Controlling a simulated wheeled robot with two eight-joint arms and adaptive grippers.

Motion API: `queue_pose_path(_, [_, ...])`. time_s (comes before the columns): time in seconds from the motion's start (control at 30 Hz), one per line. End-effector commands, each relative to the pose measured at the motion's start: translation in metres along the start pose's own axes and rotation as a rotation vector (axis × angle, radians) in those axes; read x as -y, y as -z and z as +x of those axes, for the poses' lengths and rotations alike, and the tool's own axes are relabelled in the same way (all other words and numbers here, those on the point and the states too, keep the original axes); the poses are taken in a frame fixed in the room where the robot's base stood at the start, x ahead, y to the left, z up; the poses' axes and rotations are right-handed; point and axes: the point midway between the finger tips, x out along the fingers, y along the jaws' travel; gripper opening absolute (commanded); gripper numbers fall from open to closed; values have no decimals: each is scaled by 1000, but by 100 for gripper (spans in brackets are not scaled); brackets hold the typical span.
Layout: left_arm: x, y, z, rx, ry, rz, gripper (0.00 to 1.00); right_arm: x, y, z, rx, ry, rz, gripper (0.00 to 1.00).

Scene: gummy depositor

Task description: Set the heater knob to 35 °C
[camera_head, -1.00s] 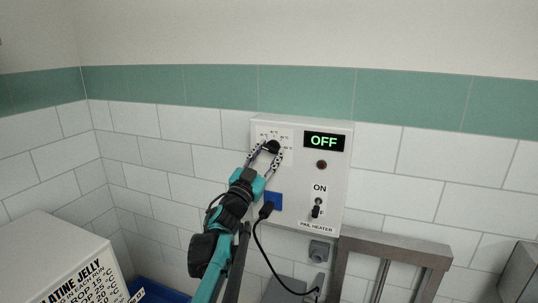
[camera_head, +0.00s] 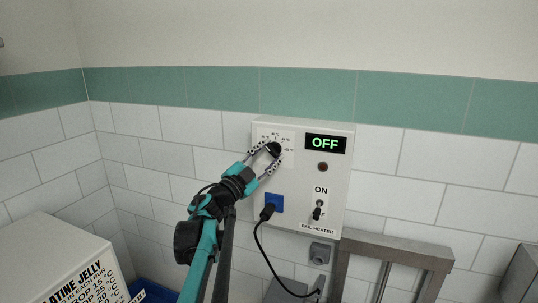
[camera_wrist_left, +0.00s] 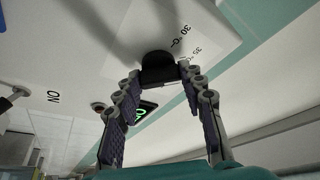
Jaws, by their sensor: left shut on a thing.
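The heater knob (camera_head: 274,148) is a small black knob on the dial plate at the upper left of the white pail heater box (camera_head: 300,215). My left gripper (camera_head: 271,152) has its fingers shut on the knob, one on each side. In the left wrist view the dark knob (camera_wrist_left: 158,66) sits between the fingertips, with the printed marks 30 °C (camera_wrist_left: 176,35) and 35 (camera_wrist_left: 195,50) beside it. The knob's pointer cannot be made out. The display (camera_head: 325,143) reads OFF in green. My right gripper is not in view.
Below the display are a dark red lamp (camera_head: 322,167) and an ON toggle switch (camera_head: 317,213). A black cable runs from a plug (camera_head: 267,211) in the blue socket (camera_head: 275,201). A metal frame (camera_head: 400,247) stands at lower right, and a gelatine jelly box (camera_head: 50,255) at lower left.

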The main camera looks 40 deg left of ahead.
Motion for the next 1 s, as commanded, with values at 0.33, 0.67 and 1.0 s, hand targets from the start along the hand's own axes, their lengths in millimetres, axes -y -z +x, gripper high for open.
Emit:
queue_pose_path(0.33, [0, 0, 0, -1, 0, 0, 47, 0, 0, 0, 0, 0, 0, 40])
queue_pose_path(0.67, [0, 0, 0, 0, 0, 0, 60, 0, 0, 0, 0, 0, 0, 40])
queue_pose_path(1.0, [1, -1, -48, 3, 4, 1, 60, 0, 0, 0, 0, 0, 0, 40])
